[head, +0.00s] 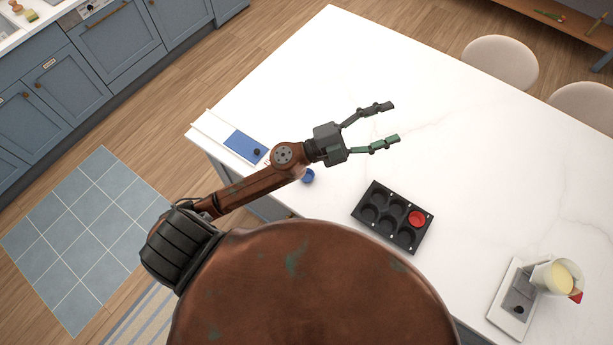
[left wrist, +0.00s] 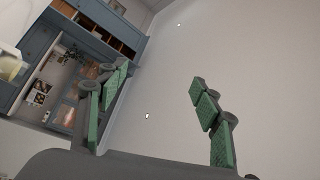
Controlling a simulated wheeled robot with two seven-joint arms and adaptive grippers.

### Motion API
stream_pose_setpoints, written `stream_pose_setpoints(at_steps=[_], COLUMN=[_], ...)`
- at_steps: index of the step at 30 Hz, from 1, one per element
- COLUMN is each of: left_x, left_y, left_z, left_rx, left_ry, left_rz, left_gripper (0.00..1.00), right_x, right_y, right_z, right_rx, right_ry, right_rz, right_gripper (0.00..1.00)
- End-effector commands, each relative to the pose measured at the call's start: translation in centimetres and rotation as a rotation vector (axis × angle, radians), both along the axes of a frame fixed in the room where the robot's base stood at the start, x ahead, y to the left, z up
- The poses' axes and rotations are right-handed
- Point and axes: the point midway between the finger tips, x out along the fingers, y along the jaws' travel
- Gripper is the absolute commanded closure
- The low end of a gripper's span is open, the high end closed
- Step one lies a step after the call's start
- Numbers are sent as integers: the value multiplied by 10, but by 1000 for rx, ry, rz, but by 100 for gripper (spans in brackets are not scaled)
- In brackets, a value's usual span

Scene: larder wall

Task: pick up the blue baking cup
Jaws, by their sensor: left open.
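The blue baking cup (head: 308,176) sits on the white table near its front edge in the head view, just beside my left forearm, which may cover part of it. My left gripper (head: 393,122) is open and empty above the table, beyond the cup and to its right. In the left wrist view my left gripper (left wrist: 161,77) shows its two green-padded fingers spread with nothing between them. The cup does not show in that view. My right gripper is in neither view.
A dark muffin tin (head: 374,223) holds a red baking cup (head: 418,219). A blue panel (head: 245,147) lies at the table's left corner. A white device (head: 511,304) and a pitcher (head: 556,277) stand at the right. The table's far middle is clear.

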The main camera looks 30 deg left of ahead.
Motion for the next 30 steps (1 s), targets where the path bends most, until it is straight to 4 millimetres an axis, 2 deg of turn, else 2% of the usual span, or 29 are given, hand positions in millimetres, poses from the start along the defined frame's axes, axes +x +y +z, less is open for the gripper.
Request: stream_pose_setpoints(at_steps=[1, 2, 3, 5, 7, 8, 9, 11, 12, 14, 15, 18, 21, 24, 30], left_x=[-14, -24, -36, -53, -67, -71, -74, -74, -73, -68, -64, -57, -52, -51, -52], left_y=[-29, -45, -61, -74, -72, -65, -51, -19, 6, 47, 75, 135, 175, 193, 197], left_z=[-12, -24, -44, -81, -130, -152, -180, -219, -240, -263, -274, -287, -288, -291, -310], left_rx=[119, 191, 294, 458, 663, 755, 879, 1063, 1179, 1337, 1430, 1611, 1719, 1767, 1776], left_ry=[-39, -53, -63, -57, -24, -1, 40, 115, 172, 265, 328, 467, 564, 616, 629], left_rz=[-118, -190, -278, -400, -522, -565, -614, -666, -686, -697, -693, -664, -632, -614, -611], left_gripper=[40, 40, 40, 40, 40, 40, 40, 40, 40, 40, 40, 40, 40, 40, 40], right_x=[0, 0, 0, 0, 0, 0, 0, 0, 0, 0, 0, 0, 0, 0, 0], right_y=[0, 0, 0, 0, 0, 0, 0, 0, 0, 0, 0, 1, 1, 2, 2], right_z=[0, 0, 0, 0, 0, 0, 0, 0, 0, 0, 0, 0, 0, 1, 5], right_rx=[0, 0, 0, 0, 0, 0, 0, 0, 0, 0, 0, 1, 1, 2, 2], right_ry=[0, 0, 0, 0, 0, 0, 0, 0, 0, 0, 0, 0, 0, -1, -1], right_rz=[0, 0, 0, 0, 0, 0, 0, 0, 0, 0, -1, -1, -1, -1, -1], right_gripper=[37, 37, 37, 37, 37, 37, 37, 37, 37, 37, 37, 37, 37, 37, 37])
